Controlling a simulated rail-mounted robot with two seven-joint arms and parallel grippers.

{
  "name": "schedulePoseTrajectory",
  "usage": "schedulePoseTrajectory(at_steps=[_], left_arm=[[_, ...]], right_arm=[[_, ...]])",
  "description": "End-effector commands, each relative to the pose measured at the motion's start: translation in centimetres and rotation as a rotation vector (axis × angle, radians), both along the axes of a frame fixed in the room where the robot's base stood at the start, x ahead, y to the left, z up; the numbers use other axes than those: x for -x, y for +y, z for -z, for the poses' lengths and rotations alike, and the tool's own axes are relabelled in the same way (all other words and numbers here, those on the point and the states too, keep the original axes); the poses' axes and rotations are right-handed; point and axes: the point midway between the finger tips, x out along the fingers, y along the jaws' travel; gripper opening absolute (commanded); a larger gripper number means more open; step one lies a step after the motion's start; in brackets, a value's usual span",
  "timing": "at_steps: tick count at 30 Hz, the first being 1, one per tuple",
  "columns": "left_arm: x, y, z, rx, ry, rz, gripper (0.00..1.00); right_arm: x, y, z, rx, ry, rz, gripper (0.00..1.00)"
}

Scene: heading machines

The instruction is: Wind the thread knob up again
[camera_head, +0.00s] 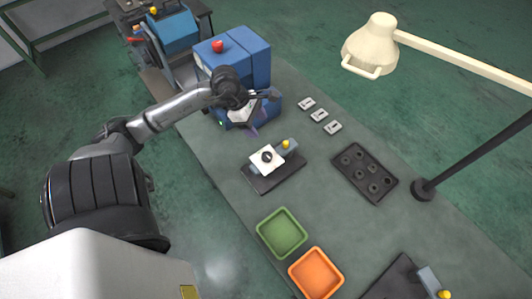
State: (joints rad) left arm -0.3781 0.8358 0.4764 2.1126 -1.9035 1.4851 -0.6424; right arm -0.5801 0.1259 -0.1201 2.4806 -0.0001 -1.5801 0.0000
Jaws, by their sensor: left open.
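A blue machine (254,58) with a red knob (218,46) on top stands at the back left of the bench. My right gripper is not in view.
A dark-based fixture (262,183) with a white plate and yellow knob sits mid-bench. Several small parts lie in a black tray (381,194). A green tray (282,253), an orange tray (316,272), three small blocks (319,115) and a lamp (372,45) stand around.

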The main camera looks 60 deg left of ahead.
Motion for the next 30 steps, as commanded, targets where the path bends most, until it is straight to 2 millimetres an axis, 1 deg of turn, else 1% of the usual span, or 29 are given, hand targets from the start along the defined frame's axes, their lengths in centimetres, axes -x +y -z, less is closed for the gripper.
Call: schedulePoseTrajectory(at_steps=[3, 5, 8, 11, 14, 24, 30], left_arm=[[1.4, 0.1, 0.5, -0.030, 0.074, 0.062, 0.66], [1.8, 0.2, 0.7, -0.041, 0.093, 0.092, 0.66], [1.7, 0.0, 1.1, -0.049, 0.085, 0.117, 0.66], [1.5, -0.3, 2.0, -0.048, 0.082, 0.124, 0.66], [1.1, -0.9, 3.4, -0.047, 0.083, 0.124, 0.66], [-0.4, -2.8, 9.2, -0.046, 0.081, 0.121, 0.66], [-1.0, -3.6, 11.7, -0.047, 0.080, 0.121, 0.66]], right_arm=[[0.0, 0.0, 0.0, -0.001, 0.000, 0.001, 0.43], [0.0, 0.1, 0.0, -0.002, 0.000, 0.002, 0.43], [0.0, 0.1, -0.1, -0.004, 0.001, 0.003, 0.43], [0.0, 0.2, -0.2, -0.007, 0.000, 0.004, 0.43], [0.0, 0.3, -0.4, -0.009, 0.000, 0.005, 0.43], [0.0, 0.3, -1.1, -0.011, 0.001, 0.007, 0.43], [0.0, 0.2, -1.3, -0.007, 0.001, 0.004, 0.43]])
